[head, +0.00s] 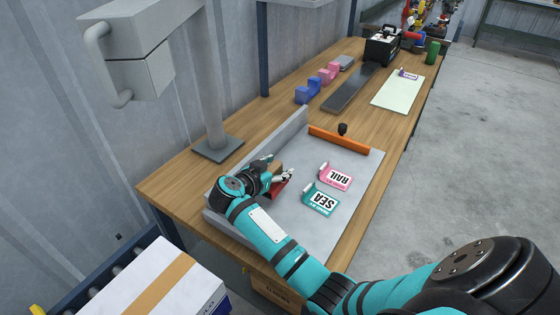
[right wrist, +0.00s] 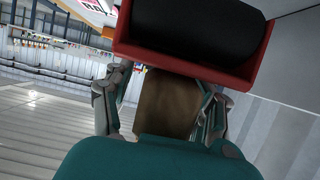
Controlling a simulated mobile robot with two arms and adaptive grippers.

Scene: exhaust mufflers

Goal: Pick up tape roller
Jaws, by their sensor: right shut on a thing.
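The tape roller (right wrist: 197,30) has a red frame around a black cylinder and a brown part. It fills the upper middle of the right wrist view. My right gripper (right wrist: 162,90) is shut on it, with its fingers on either side of the brown part. In the head view my right gripper (head: 281,177) is over the left side of the grey board on the bench. The roller's red part (head: 279,188) shows beside the fingers; much of the roller is hidden there. I cannot tell whether it touches the board. My left gripper is not in view.
The grey board (head: 300,225) has a raised edge at left and an orange bar (head: 339,139) behind. A grey post (head: 213,90) stands at left. A white-topped box (head: 165,280) sits front left.

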